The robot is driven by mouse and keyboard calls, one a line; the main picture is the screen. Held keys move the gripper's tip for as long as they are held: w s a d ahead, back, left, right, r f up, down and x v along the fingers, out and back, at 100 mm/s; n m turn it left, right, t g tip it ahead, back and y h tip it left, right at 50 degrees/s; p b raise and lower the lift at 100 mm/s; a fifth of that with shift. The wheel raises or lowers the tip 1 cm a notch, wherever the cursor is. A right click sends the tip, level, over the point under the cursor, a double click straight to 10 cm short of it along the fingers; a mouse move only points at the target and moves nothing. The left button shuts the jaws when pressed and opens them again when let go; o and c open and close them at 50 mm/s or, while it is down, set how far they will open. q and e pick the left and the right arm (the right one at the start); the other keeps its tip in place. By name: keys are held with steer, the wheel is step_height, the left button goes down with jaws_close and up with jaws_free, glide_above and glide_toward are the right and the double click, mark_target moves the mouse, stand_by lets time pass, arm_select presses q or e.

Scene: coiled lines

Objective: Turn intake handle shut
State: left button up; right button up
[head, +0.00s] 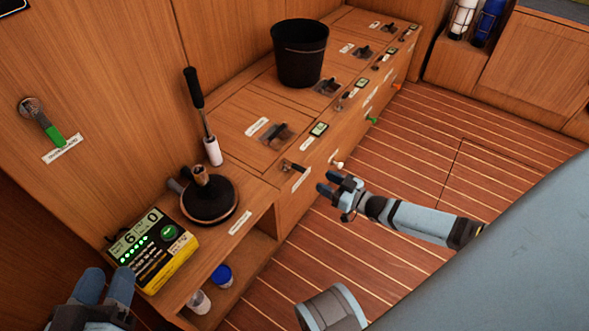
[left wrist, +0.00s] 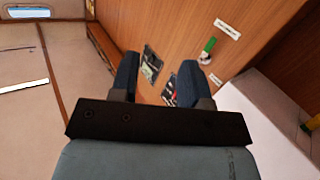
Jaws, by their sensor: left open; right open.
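A lever handle with a green grip (head: 48,130) is on the wood wall at the far left; its metal pivot is at the top and its grip slants down to the right. A white label below it is too small to read. The handle also shows in the left wrist view (left wrist: 207,48), beyond the right finger. My left gripper (head: 104,285) is open and empty at the bottom left, well below the handle and apart from it. My right gripper (head: 328,183) is open and empty, over the floor beside the counter front.
The wood counter (head: 240,165) carries a yellow and black device (head: 150,250), a round black base (head: 208,205), an upright black-handled pump (head: 203,115) and a black bucket (head: 300,50). Several small levers line the counter. The striped floor (head: 430,130) at right is clear.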

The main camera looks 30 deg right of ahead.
mark_target(299, 168)
steer(key=b+x, duration=0.3)
steer(key=x, duration=0.6)
steer(key=shift+w+a+f, duration=0.1)
steer(key=shift+w, duration=0.1)
steer(key=shift+w+a, duration=0.2)
steer(key=shift+w, duration=0.15)
steer(key=c, duration=0.7)
jaws_close()
arm_select(q)
steer(key=w+m+t, duration=0.1)
steer(key=w+a+r+m, duration=0.1)
steer(key=m, duration=0.1)
steer(key=shift+w+a+r+t+h, duration=0.1)
steer(key=shift+a+t+h, duration=0.2)
steer(key=shift+t, duration=0.1)
